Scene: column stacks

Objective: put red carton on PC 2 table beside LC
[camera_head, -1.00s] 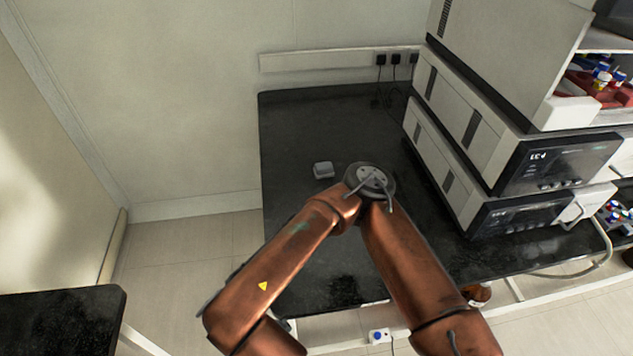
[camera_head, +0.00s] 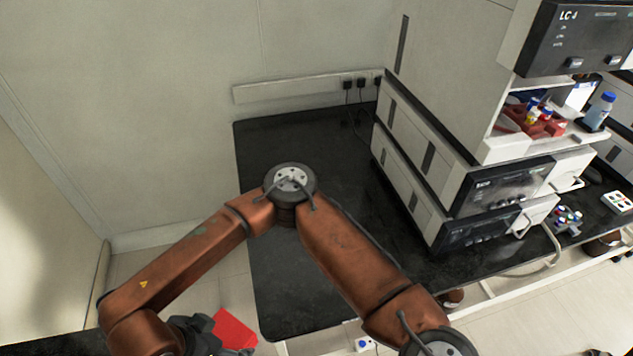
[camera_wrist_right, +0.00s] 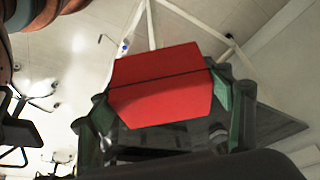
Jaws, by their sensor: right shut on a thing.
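The red carton (camera_head: 234,330) shows at the bottom of the head view, left of the black table (camera_head: 285,300) and apart from its top. My right gripper (camera_head: 212,336) is shut on it. In the right wrist view the carton (camera_wrist_right: 160,85) sits between the two fingers of this gripper (camera_wrist_right: 160,104), with a dark seam across its red face. The LC stack (camera_head: 440,150) of white and black units stands on the right part of the table, with an "LC" label on its top unit. My left gripper is out of view.
My right arm crosses over the table's left part. Bare black tabletop shows left of the stack. Dark plugs (camera_head: 360,83) and cables are at the back wall. A red bottle rack (camera_head: 535,122) sits in the stack. Another dark surface (camera_head: 60,343) is at bottom left.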

